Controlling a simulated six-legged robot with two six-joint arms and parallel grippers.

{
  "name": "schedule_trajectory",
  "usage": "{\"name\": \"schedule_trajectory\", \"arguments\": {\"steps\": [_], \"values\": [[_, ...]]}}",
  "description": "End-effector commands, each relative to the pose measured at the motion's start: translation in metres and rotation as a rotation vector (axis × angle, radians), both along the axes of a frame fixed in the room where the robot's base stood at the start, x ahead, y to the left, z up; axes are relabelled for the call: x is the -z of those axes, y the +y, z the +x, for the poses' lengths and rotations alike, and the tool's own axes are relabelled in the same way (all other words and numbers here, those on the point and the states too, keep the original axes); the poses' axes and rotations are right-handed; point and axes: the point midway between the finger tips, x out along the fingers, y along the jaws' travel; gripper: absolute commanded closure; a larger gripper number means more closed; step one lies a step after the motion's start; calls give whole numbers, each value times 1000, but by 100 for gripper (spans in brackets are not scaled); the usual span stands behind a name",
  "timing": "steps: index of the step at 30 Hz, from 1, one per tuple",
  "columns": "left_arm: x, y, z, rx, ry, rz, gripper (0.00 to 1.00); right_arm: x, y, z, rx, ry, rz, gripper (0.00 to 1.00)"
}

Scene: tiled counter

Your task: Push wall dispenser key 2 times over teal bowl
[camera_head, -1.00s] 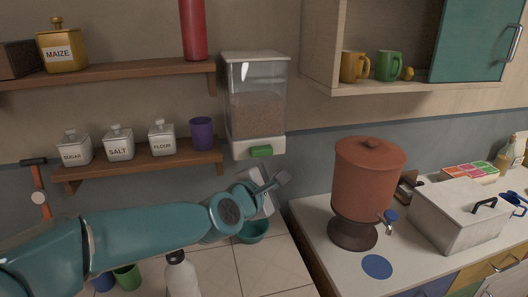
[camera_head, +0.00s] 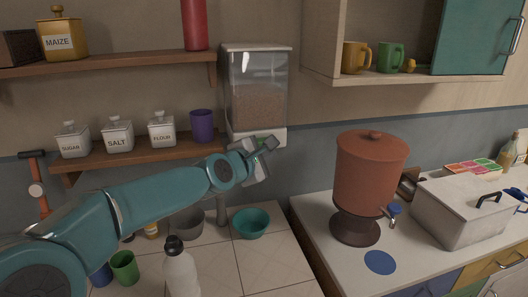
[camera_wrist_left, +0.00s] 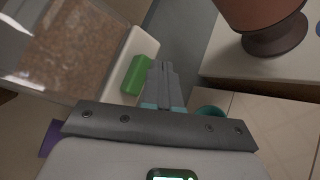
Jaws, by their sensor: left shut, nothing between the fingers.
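The wall dispenser (camera_head: 256,92) is a clear box of brown grain with a white base, mounted on the wall. Its green key (camera_wrist_left: 134,75) shows in the left wrist view on the front of the base; in the head view my gripper mostly covers it. My left gripper (camera_head: 270,146) is shut and empty at the front of the dispenser base. In the left wrist view its fingertips (camera_wrist_left: 160,66) are right beside the key; I cannot tell whether they touch. The teal bowl (camera_head: 251,223) stands on the tiled counter below the dispenser, partly seen in the wrist view (camera_wrist_left: 208,111). My right gripper is not in view.
A white bottle (camera_head: 180,272), a green cup (camera_head: 124,267) and a grey bowl (camera_head: 187,222) stand on the counter left of the teal bowl. A shelf (camera_head: 150,154) with jars and a purple cup (camera_head: 202,126) is left of the dispenser. A terracotta urn (camera_head: 367,175) stands right.

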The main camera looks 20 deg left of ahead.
Motion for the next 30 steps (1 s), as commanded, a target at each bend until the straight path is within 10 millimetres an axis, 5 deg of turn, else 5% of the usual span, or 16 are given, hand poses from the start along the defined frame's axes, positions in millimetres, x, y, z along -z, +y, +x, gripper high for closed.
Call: {"name": "schedule_trajectory", "arguments": {"steps": [30], "values": [[0,6,7,0,0,0,100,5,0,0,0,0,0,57]]}}
